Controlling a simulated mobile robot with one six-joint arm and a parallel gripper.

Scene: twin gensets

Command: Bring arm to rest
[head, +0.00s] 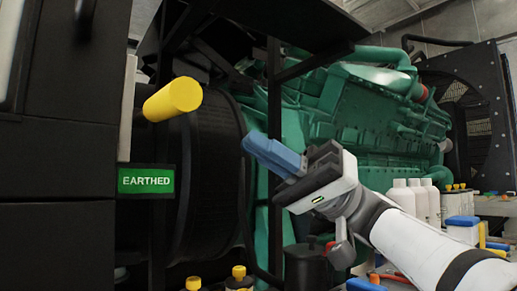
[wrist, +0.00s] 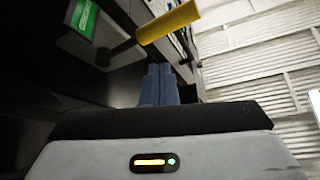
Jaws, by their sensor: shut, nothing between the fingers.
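My gripper (head: 262,150) is shut and empty, its blue fingers together and pointing left in the head view. In the wrist view the closed blue fingers (wrist: 158,78) point up the picture. A yellow handle (head: 173,99) sticks out from the black cabinet, left of and above my fingertips in the head view, with a visible gap. The handle also shows in the wrist view (wrist: 168,22), beyond the fingertips. A green EARTHED label (head: 146,181) is below the handle.
A black cabinet (head: 60,160) fills the left. A green engine (head: 350,115) stands behind my arm, with a black radiator frame (head: 470,110) at right. White bottles (head: 420,197), yellow-capped containers (head: 239,278) and other small items sit low down. A pale wall (wrist: 262,60) shows in the wrist view.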

